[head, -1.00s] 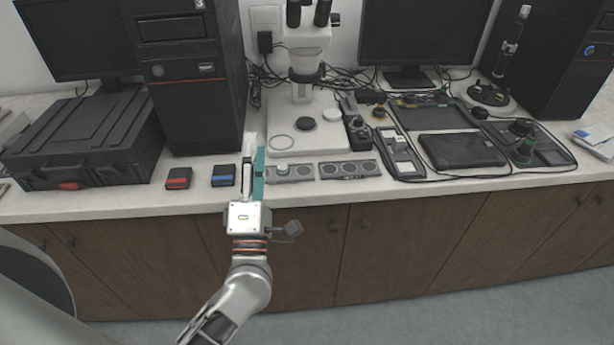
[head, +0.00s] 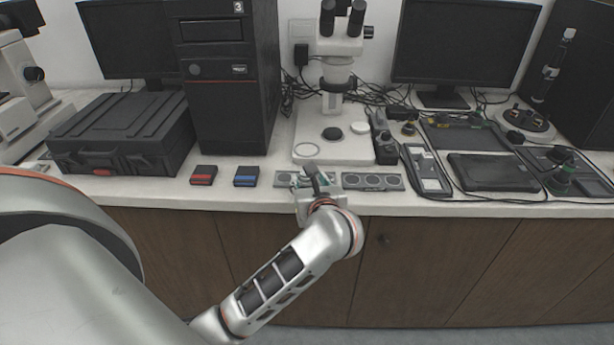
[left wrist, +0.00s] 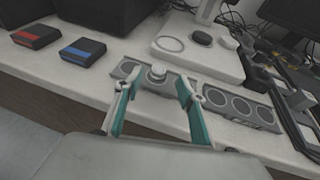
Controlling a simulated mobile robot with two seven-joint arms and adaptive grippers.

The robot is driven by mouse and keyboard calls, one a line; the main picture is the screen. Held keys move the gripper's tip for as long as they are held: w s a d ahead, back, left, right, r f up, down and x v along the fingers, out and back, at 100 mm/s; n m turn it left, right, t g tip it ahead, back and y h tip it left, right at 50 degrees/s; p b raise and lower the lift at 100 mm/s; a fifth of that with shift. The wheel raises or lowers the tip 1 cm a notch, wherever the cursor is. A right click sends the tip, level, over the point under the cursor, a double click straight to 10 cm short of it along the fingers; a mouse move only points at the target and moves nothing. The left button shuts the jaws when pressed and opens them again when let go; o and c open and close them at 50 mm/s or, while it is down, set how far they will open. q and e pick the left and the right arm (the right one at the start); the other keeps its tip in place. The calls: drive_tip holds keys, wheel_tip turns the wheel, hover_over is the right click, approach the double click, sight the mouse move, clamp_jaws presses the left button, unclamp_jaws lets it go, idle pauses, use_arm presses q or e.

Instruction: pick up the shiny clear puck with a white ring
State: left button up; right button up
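A small pale puck (left wrist: 157,73) stands raised on the left part of a grey holder strip (left wrist: 129,69) at the bench's front edge. It is small in the picture; I cannot make out a white ring on it. My left gripper (left wrist: 158,80) is open, its teal-lined fingers to the left and right of the puck with gaps visible. In the head view my left gripper (head: 306,183) is over the strip's left part and hides most of the puck. A flat disc with a light rim (head: 306,150) lies on the microscope base. My right gripper is not in view.
The microscope base (head: 348,152) stands just behind, with a black disc (head: 332,134) and a white disc (head: 360,128). A second grey strip (head: 372,182) lies to the right. Red (head: 204,175) and blue (head: 246,176) boxes sit to the left.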

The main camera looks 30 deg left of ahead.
sight(306, 182)
use_arm(q)
drive_tip(key=x, duration=0.4)
drive_tip(key=shift+w+a+f, duration=0.15)
drive_tip(key=shift+w+a, duration=0.05)
drive_tip(key=shift+a, duration=0.05)
drive_tip(key=c, duration=1.1)
